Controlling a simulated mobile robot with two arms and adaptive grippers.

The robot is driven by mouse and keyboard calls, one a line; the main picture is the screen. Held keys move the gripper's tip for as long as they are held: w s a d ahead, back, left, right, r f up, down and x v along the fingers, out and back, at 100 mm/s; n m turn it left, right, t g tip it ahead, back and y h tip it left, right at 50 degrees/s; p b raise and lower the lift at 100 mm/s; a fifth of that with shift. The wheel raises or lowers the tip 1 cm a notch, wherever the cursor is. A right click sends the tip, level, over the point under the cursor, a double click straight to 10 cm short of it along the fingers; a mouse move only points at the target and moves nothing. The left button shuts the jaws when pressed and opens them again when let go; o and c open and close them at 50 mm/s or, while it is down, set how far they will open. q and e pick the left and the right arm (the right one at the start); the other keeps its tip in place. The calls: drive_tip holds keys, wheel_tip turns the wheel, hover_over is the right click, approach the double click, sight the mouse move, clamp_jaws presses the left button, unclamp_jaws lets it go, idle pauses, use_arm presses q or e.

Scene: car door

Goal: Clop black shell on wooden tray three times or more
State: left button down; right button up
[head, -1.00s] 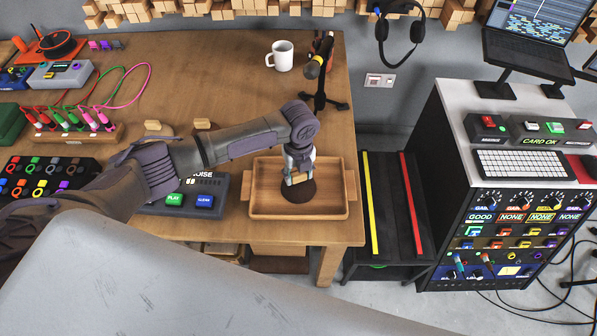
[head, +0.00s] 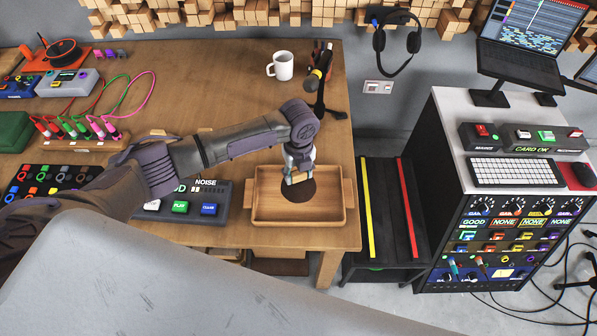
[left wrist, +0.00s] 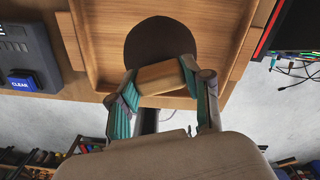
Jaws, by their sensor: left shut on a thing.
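The black shell (head: 299,191) is a dark round piece with a pale wooden handle. My left gripper (head: 297,175) is shut on that handle and holds the shell within the outline of the wooden tray (head: 263,215). In the left wrist view the gripper (left wrist: 160,80) has its fingers on both sides of the handle, with the dark shell (left wrist: 160,38) beyond it over the tray floor. I cannot tell whether the shell touches the tray. My right gripper is not in view.
A NOISE button box (head: 222,198) stands left of the tray. A microphone on a stand (head: 318,75) and a white mug (head: 281,65) are behind it. Tan blocks (head: 204,130) show behind my arm. A black rack with yellow and red strips (head: 384,215) is to the right.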

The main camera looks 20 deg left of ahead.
sight(299, 184)
use_arm(q)
drive_tip(key=shift+f, duration=0.1)
wheel_tip(299, 184, down, 6)
drive_tip(key=b, duration=0.4)
drive_tip(key=shift+r, duration=0.2)
wheel_tip(299, 184, up, 6)
drive_tip(key=p, duration=0.5)
drive_tip(key=shift+p, duration=0.3)
drive_tip(key=shift+f, duration=0.1)
